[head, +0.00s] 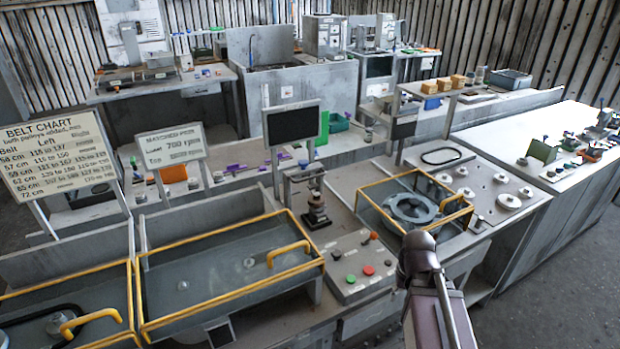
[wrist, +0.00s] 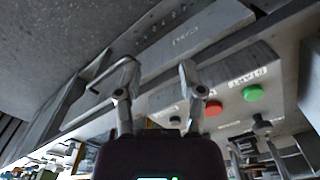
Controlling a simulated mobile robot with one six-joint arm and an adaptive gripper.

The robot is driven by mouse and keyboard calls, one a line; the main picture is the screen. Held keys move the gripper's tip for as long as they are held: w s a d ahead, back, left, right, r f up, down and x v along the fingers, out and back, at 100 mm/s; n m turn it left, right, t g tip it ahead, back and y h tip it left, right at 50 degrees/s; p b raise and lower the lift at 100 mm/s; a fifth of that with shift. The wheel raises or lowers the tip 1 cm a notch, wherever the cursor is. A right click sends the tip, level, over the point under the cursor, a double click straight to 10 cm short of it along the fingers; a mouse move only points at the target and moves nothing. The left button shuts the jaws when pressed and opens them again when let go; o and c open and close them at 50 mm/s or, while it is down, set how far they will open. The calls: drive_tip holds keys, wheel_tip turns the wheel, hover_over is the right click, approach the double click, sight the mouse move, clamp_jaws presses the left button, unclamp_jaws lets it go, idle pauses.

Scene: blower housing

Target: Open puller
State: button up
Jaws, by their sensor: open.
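No part in view carries a label I can read as "puller". In the wrist view, a grey drawer-like front (wrist: 205,32) bears a small upside-down label too blurred to read. A bent metal bar handle (wrist: 103,68) stands out from the grey front beside it, close to the left fingertip. My gripper (wrist: 158,68) is open, its two fingers apart with nothing seen between them. I cannot tell whether the left finger touches the handle. In the head view, my arm covers the bench front, and a grey front (head: 365,316) shows below the button box.
A button box (head: 352,266) with red and green buttons sits above the fronts; its green button (wrist: 253,93) is near my right finger. A small press-like stand (head: 316,208) is behind it. Yellow-framed guards (head: 222,312) stand left, and a ring-shaped housing (head: 411,207) lies right.

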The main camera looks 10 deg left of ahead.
sight(312, 178)
drive_tip(key=shift+w, duration=0.1)
